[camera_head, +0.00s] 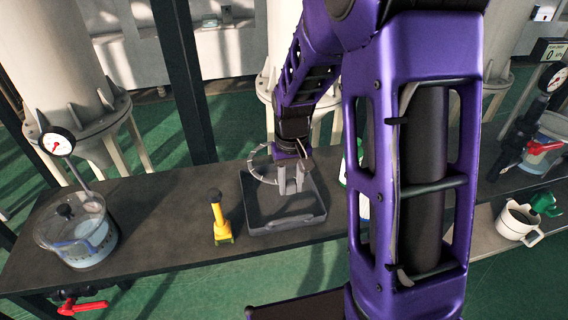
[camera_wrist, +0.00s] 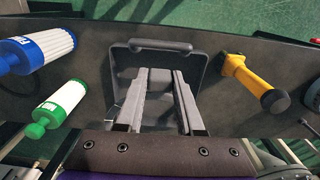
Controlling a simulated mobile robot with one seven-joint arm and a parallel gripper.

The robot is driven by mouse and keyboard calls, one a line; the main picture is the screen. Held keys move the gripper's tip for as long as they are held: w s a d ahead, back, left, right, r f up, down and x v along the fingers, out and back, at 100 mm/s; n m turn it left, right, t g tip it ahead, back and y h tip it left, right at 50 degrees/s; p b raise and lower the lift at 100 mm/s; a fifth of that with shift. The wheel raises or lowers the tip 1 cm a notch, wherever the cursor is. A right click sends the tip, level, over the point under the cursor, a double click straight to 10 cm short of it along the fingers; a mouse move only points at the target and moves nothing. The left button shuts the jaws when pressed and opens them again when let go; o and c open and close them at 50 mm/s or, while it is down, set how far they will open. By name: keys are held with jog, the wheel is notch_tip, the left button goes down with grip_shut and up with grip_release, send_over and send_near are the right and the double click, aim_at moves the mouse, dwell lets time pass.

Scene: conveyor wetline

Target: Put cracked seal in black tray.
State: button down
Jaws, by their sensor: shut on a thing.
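The cracked seal (camera_head: 251,170) shows as a thin pale ring in the head view, against the left side of my gripper and partly hidden by it. My gripper (camera_head: 291,188) is shut on the seal and points down over the black tray (camera_head: 288,226). In the wrist view my gripper's grey fingers (camera_wrist: 160,76) are over the inside of the tray (camera_wrist: 160,46), whose handle side is at the top. The seal cannot be made out clearly there, and the height of the fingers above the tray floor is hard to tell.
A yellow-handled tool (camera_head: 220,218) stands left of the tray. A clear water vessel with gauge (camera_head: 76,238) is at the bench's left end.

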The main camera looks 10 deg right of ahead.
jog(key=shift+w, duration=0.45)
jog(key=shift+s, duration=0.15)
jog(key=shift+f, duration=0.15)
notch_tip(320, 180, down, 12)
jog(key=b, duration=0.9)
jog(key=shift+f, duration=0.25)
jog(key=shift+s+f+b, duration=0.2)
jog(key=shift+f+b, duration=0.05)
jog(key=shift+f, duration=0.3)
jog(key=shift+s+f+b, duration=0.15)
jog(key=shift+f+b, duration=0.05)
jog(key=shift+f, duration=0.3)
jog(key=shift+s+f, duration=0.1)
jog(key=shift+f, duration=0.05)
jog(key=shift+c, duration=2.3)
grip_release()
jog(key=r+p, duration=0.2)
jog(key=r, duration=0.7)
jog(key=r+p, duration=0.2)
jog(key=r, duration=0.8)
jog(key=shift+w+r, duration=0.2)
jog(key=shift+r, duration=0.1)
